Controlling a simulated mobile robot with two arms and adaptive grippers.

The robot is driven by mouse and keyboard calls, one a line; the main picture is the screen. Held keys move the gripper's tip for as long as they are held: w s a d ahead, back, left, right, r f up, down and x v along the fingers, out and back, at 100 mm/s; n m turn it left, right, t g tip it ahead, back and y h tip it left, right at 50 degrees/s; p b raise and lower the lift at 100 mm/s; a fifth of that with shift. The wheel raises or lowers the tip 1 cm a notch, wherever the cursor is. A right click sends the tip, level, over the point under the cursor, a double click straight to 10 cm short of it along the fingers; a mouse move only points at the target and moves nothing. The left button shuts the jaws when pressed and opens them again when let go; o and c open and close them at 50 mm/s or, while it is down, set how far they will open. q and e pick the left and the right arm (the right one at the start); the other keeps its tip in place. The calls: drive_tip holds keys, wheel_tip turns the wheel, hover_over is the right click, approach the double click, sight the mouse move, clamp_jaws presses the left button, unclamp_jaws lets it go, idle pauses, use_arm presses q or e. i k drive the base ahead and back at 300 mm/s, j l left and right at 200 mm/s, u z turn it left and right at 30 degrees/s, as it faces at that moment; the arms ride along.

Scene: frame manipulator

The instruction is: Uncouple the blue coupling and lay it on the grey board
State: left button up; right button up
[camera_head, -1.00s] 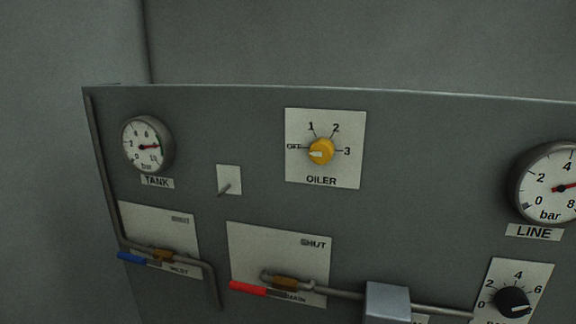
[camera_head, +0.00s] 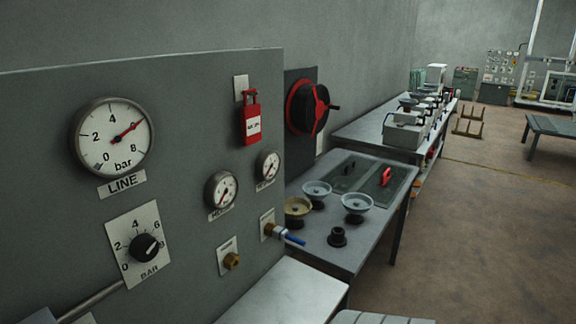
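A slim blue piece (camera_head: 292,239) sticks out to the right from a brass fitting (camera_head: 268,229) low on the panel's right part. I cannot tell whether it is a coupling or a lever. A dark grey flat board (camera_head: 350,172) lies on the bench to the right of the panel, with a small red item (camera_head: 386,176) on its right half. I cannot tell whether this is the grey board of the task. Neither of my grippers is in view.
The grey panel (camera_head: 185,105) carries a LINE gauge (camera_head: 112,137), a black BAR knob (camera_head: 146,247) and a red tag (camera_head: 251,122). The bench (camera_head: 380,240) holds several bowl-shaped parts. A black and red reel (camera_head: 308,107) stands behind.

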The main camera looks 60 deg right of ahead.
sight(280, 233)
drive_tip(key=z, duration=1.95)
